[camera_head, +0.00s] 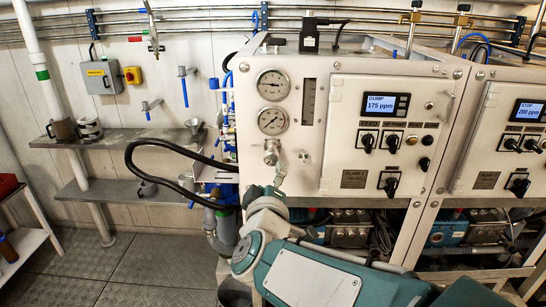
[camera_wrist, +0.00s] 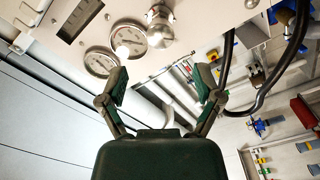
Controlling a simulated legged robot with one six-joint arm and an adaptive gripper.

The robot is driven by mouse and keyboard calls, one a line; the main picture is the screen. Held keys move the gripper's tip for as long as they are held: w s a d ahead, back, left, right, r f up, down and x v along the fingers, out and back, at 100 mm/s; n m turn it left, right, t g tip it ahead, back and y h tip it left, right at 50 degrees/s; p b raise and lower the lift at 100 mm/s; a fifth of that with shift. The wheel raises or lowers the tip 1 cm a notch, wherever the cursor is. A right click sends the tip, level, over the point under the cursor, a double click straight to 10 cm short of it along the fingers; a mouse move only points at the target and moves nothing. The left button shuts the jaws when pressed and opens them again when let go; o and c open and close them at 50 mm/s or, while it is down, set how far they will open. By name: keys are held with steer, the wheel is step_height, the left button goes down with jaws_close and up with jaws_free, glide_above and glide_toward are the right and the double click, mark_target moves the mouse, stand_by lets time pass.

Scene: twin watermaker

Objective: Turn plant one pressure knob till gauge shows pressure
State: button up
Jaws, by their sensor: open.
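The plant one panel (camera_head: 310,140) carries two round white gauges, an upper gauge (camera_head: 272,84) and a lower gauge (camera_head: 273,121). Their needle readings are too small to tell. The silver pressure knob (camera_head: 271,150) sits just below the lower gauge. In the wrist view the panel appears turned over, with the knob (camera_wrist: 160,30) at the top, beside the two gauges. My gripper (camera_wrist: 160,78) is open and empty, with its two fingers spread apart. The knob lies beyond the fingertips, roughly between their lines, and no contact shows. In the head view my arm hides most of the gripper.
A control box (camera_head: 392,135) with a display reading "DUMP 175 ppm" and several black switches is right of the knob. A black hose (camera_head: 150,142) loops out on the left. A second plant panel (camera_head: 500,145) stands at the right. Shelves (camera_head: 110,138) line the left wall.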

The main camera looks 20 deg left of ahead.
mark_target(271, 160)
steer(key=x, duration=0.8)
steer(key=shift+w+a+f, duration=0.1)
steer(key=shift+w+a, duration=0.15)
steer(key=shift+a, duration=0.2)
steer(key=shift+d, duration=0.4)
steer(key=shift+a, duration=0.1)
steer(key=c, duration=1.1)
